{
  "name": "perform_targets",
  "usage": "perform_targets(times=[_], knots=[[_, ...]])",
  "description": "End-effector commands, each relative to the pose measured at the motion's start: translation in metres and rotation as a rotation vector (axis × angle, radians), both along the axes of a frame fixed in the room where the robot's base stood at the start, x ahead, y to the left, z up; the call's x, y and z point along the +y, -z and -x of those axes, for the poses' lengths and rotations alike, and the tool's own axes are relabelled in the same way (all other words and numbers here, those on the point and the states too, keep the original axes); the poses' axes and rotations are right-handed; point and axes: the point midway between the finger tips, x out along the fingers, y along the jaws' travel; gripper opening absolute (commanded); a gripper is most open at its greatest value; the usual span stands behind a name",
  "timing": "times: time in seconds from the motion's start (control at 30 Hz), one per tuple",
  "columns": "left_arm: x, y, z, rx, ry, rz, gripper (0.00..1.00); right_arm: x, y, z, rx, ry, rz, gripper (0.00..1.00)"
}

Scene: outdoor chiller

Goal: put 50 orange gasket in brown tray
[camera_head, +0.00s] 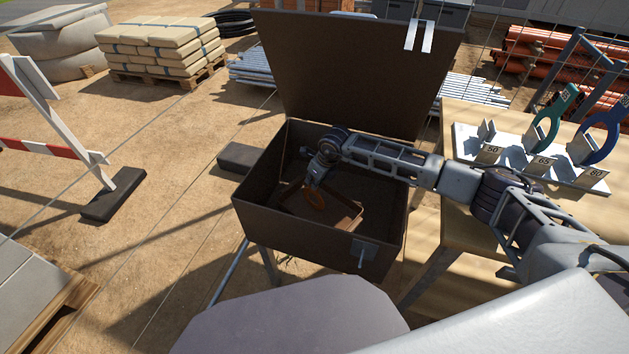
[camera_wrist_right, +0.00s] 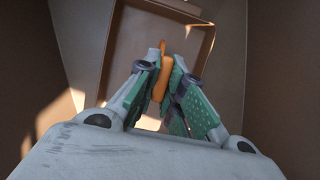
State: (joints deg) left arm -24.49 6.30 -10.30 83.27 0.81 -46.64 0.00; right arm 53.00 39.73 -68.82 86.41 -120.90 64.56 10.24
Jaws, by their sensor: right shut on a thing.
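The orange gasket (camera_head: 316,199) is inside the open brown box, held by my right gripper (camera_head: 314,186). In the right wrist view the orange gasket (camera_wrist_right: 161,80) is seen edge-on between the green fingers of my right gripper (camera_wrist_right: 168,75), which are shut on it. The brown tray (camera_head: 345,218) lies inside the box, and it also shows in the right wrist view (camera_wrist_right: 207,42) beyond the fingertips. The gasket is over or in the tray; I cannot tell whether it touches the tray floor. My left gripper is not in view.
The brown box (camera_head: 285,216) has high walls around my right gripper, and its lid (camera_head: 350,70) stands open behind. A white rack (camera_head: 550,165) on the wooden table (camera_head: 450,125) at right has slots labelled 50, 65 and 80. Teal (camera_head: 550,120) and blue (camera_head: 602,132) gaskets stand at 65 and 80.

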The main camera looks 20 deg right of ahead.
Motion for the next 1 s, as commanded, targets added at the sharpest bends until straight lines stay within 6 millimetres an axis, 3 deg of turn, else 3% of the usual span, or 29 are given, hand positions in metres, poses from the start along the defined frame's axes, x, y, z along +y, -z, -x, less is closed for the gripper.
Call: perform_targets(times=[0.37,0.4,0.53,1.0], knots=[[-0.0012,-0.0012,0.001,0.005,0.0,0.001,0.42,0.0002,0.0024,0.0,0.0,0.0,0.0,0.0],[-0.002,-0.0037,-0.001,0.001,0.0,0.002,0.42,0.0002,0.0023,0.0001,0.0,0.0,0.0,0.14],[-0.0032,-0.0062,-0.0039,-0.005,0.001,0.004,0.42,0.0002,0.0021,0.0001,0.0,0.0,0.0,0.3],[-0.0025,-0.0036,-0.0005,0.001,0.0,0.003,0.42,0.0001,0.0011,0.0001,0.0,0.0,0.0,0.31]])
